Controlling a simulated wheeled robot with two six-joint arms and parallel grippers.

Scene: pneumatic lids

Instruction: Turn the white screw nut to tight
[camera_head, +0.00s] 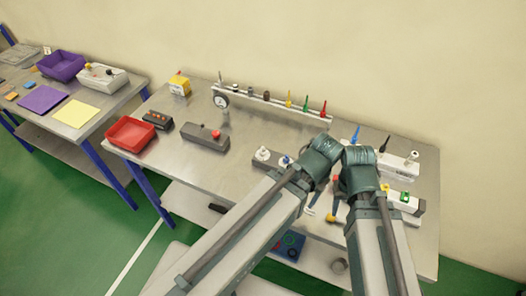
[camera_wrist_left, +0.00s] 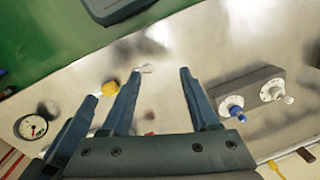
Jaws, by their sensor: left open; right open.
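The white screw nut (camera_head: 262,154) stands on the table beside a blue nut (camera_head: 285,161), left of my arms in the head view. In the left wrist view the white nut (camera_wrist_left: 272,92) sits with the blue nut (camera_wrist_left: 235,108) on a grey block (camera_wrist_left: 250,84), right of my left gripper (camera_wrist_left: 160,72). That gripper is open, its two fingers apart with nothing held between them, and it is clear of the white nut. My right gripper (camera_head: 336,192) is open, partly hidden below its wrist in the head view. The nut's tightness cannot be told.
A rail (camera_head: 275,105) with a gauge and several coloured pieces runs along the back. White units (camera_head: 401,166) stand right of my arms. The table's front left is clear.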

